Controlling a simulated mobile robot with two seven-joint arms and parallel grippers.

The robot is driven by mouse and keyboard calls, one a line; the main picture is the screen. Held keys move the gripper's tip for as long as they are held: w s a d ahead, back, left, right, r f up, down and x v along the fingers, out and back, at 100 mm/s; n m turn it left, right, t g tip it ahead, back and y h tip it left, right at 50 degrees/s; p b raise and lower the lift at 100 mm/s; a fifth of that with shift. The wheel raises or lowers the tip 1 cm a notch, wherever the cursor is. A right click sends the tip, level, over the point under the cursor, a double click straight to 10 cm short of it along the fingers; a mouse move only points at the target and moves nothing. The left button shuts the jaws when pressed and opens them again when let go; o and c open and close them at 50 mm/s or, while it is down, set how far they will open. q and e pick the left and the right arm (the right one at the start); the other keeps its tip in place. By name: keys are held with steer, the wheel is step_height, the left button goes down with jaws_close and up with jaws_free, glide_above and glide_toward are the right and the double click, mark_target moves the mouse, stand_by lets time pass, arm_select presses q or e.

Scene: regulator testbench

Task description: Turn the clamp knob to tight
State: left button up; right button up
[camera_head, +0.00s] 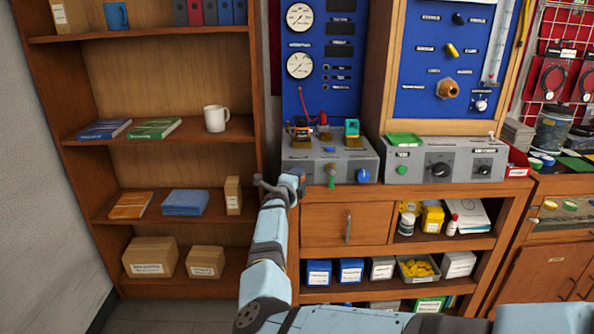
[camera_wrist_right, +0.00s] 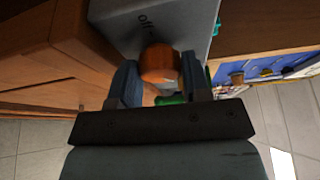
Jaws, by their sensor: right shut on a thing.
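My right arm reaches up from the bottom of the head view, and its gripper (camera_head: 294,180) is at the front left of the left grey bench unit (camera_head: 354,172). In the right wrist view my right gripper (camera_wrist_right: 158,72) is shut on an orange-brown round knob (camera_wrist_right: 160,60), with a finger on either side. The knob sticks out from a grey face (camera_wrist_right: 190,18) with a small dark label, partly readable as "off". In the head view the gripper hides most of this knob. I cannot read whether it is the clamp knob. My left gripper is not in view.
A green-handled part (camera_head: 332,180) and a blue knob (camera_head: 362,176) sit right of the gripper on the same unit. A second grey unit (camera_head: 400,174) with dark knobs stands to the right. A wooden shelf (camera_head: 80,190) stands close on the left.

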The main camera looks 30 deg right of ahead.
arm_select(q)
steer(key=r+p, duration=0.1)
steer(key=p, duration=0.3)
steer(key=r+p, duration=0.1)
steer(key=p, duration=0.1)
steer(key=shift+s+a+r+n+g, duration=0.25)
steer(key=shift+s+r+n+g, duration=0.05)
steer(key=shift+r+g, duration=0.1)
arm_select(e)
steer(key=m, duration=0.1)
steer(key=m+y, duration=0.1)
steer(key=m, duration=0.1)
steer(key=m+y, duration=0.1)
steer(key=shift+d+r+m+g, duration=0.15)
steer(key=shift+r+m+g, duration=0.15)
steer(key=shift+m, duration=0.1)
arm_select(q)
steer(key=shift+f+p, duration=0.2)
steer(key=shift+p, duration=0.1)
arm_select(e)
steer(key=shift+f+y, duration=0.1)
steer(key=shift+y, duration=0.2)
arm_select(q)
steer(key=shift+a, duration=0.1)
